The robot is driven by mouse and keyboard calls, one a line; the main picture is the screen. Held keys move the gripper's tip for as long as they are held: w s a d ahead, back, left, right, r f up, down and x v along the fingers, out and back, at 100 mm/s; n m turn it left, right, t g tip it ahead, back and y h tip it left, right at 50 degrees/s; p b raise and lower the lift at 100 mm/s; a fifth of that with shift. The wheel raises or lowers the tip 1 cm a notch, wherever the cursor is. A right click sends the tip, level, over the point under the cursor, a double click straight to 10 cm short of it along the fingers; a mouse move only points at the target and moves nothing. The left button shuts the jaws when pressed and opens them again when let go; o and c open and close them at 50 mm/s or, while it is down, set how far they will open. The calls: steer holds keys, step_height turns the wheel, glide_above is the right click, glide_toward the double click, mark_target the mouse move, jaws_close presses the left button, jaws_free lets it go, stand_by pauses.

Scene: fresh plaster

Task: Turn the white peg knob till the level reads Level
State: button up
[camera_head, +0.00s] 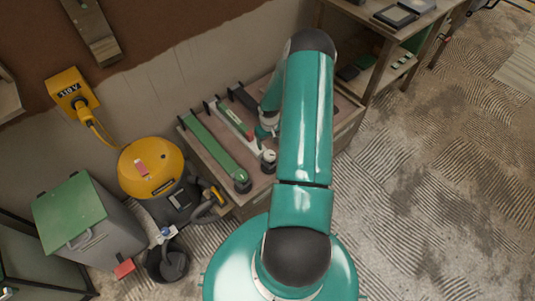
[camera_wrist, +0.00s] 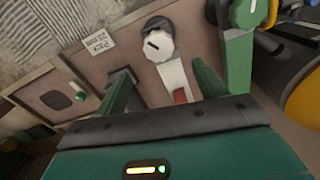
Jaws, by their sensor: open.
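The white peg knob (camera_wrist: 158,46) sits at the end of a white bar (camera_wrist: 172,76), with a short dark mark on its face. In the head view the knob (camera_head: 268,156) stands near the bench's front edge. My gripper (camera_wrist: 162,70) is open, its two green fingers apart on either side of the white bar, with the knob just beyond their tips. I cannot tell whether they touch anything. A red patch (camera_wrist: 181,96) shows on the bar between the fingers. In the head view my arm hides much of the gripper. No level reading is legible.
A green bar (camera_head: 212,145) with its own knob (camera_head: 241,176) lies left of the white bar on the bench. In the wrist view that other knob (camera_wrist: 244,12) is close on the right. A yellow vacuum (camera_head: 150,168) and grey bin (camera_head: 85,225) stand left. A shelf (camera_head: 365,45) stands behind right.

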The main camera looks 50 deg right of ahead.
mark_target(270, 154)
step_height(270, 154, down, 10)
steer(key=shift+d+r, duration=0.1)
steer(key=c, duration=1)
steer(key=shift+m, duration=3.3)
steer(key=o, duration=1)
